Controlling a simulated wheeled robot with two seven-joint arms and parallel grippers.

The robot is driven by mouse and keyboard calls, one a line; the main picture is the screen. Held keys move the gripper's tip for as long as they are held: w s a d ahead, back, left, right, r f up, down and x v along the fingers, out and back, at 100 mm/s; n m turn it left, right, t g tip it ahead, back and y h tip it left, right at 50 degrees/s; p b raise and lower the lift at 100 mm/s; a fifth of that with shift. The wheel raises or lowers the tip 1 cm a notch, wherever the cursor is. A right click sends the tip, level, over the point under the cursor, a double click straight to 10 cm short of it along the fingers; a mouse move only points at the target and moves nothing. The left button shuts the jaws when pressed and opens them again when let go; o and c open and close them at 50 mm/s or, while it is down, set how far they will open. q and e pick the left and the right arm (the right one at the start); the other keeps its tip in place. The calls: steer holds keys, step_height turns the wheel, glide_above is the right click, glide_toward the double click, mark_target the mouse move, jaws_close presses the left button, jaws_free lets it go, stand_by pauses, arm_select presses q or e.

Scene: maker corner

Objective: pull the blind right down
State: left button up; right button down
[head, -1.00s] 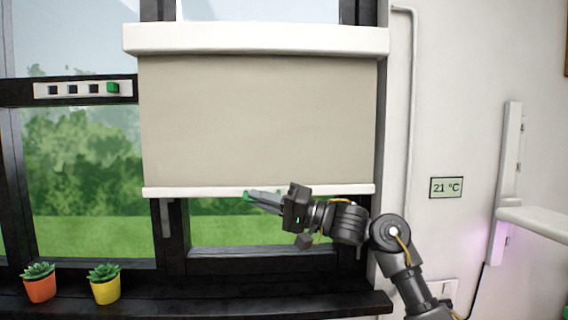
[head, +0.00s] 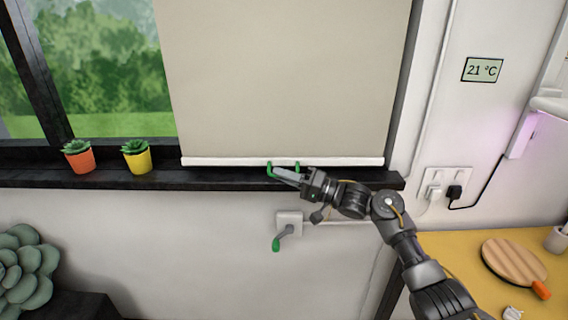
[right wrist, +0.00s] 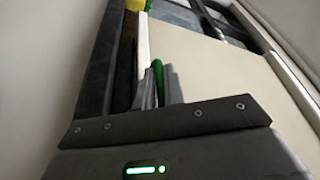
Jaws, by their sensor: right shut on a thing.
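The beige blind (head: 285,75) hangs over the right part of the window, its white bottom bar (head: 225,161) down at the dark window sill (head: 350,180). A green pull (head: 270,169) sits at the middle of the bar. My right gripper (head: 283,174) is shut on the green pull and partly covers it. The right wrist view shows the fingers around the green pull (right wrist: 158,72), beside the white bar (right wrist: 143,40) and the blind's fabric (right wrist: 205,60). My left gripper is in neither view.
An orange pot (head: 80,162) and a yellow pot (head: 138,161) with green plants stand on the sill, left of the blind. A wall box with a green-tipped crank (head: 288,224) is below. A yellow table (head: 470,262) with a round wooden board (head: 514,262) is at lower right.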

steer(key=shift+s+a+f, duration=0.1)
steer(key=shift+f, duration=0.35)
steer(key=shift+f, duration=0.1)
steer(key=c, duration=1.5)
jaws_free()
steer(key=b+v, duration=0.2)
steer(key=v, duration=0.8)
steer(key=shift+d, duration=0.4)
steer(key=shift+s, duration=0.1)
